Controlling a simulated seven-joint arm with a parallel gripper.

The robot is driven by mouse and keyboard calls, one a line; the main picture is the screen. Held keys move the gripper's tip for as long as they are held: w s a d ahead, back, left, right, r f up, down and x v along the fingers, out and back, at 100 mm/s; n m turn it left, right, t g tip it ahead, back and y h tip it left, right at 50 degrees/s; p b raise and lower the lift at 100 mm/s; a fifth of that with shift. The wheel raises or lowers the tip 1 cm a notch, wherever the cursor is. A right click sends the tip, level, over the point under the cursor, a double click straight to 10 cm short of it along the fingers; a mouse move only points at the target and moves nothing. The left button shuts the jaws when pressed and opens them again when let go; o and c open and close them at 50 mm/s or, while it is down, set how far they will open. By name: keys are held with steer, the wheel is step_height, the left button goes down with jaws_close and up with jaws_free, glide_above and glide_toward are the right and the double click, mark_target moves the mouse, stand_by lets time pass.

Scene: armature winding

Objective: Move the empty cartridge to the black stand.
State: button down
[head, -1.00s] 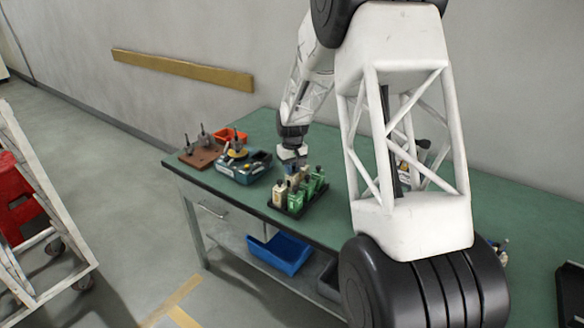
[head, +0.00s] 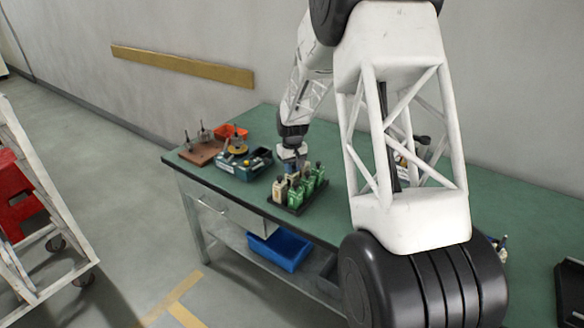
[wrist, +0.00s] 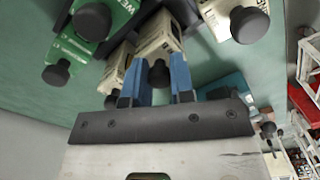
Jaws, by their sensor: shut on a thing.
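My gripper (wrist: 157,85) has its blue fingers shut on a cream cartridge (wrist: 155,38) with a black knob. In the head view my gripper (head: 293,164) is over the back of a black tray (head: 296,209) holding cream and green cartridges. I cannot tell whether the held cartridge is clear of the tray. Another cream cartridge (wrist: 231,14) shows to the right in the wrist view, and a green cartridge (wrist: 100,22) to the left. A black item (head: 571,290) at the right edge is cut off; I cannot tell whether it is the stand.
A blue-grey tool tray (head: 243,168), a brown board with pegs (head: 200,156) and an orange bin (head: 231,131) stand on the left end of the green bench (head: 335,215). A blue bin (head: 279,250) sits below. The bench in front of the tool tray is narrow.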

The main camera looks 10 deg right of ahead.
steer(key=c, duration=0.9)
jaws_free()
steer(key=shift+r, duration=0.2)
steer(key=shift+r, duration=2.1)
step_height(320, 180, up, 8)
steer(key=shift+f, duration=0.1)
